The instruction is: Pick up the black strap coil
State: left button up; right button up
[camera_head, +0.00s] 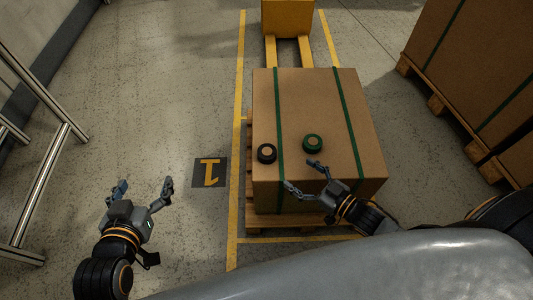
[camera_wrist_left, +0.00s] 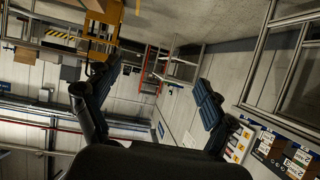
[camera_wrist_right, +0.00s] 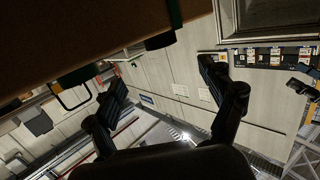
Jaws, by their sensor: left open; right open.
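In the right wrist view a dark round shape at the box surface looks like the same black coil (camera_wrist_right: 160,41). My right gripper (camera_head: 303,174) is open and empty over the near part of the box, nearer to me and to the right of the black coil. My left gripper (camera_head: 144,187) is open and empty over the floor left of the box.
The box stands on a wooden pallet (camera_head: 290,222) with yellow forks and a yellow machine (camera_head: 288,17) behind it. Bigger boxes (camera_head: 480,60) stand at the right. A metal rail frame (camera_head: 45,185) is at the left. The floor between is clear, with a marked plate (camera_head: 209,173).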

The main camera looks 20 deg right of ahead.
aim_at(274, 158)
jog(key=b+x, duration=0.2)
jog(key=x, duration=0.5)
jog(key=shift+w+a, duration=0.2)
jog(key=shift+w, duration=0.05)
jog(key=shift+w+a+f, duration=0.1)
jog(key=shift+w+a, duration=0.05)
jog(key=shift+w, duration=0.1)
jog(key=b+x, duration=0.2)
jog(key=x, duration=0.2)
jog(key=shift+w+a+f, duration=0.15)
jog(key=shift+f, duration=0.1)
jog(key=shift+w+a, duration=0.15)
jog(key=shift+w, duration=0.1)
pick_arm(q)
notch_tip(274, 158, up, 18)
jog(key=d+t+h, duration=0.2)
jog(key=t+h, duration=0.1)
jog(key=t, duration=0.8)
jog(key=shift+d+m+t+h, duration=0.25)
jog(key=shift+m+t+h, duration=0.05)
jog(key=shift+h, duration=0.1)
pick_arm(e)
jog(key=c, duration=1.3)
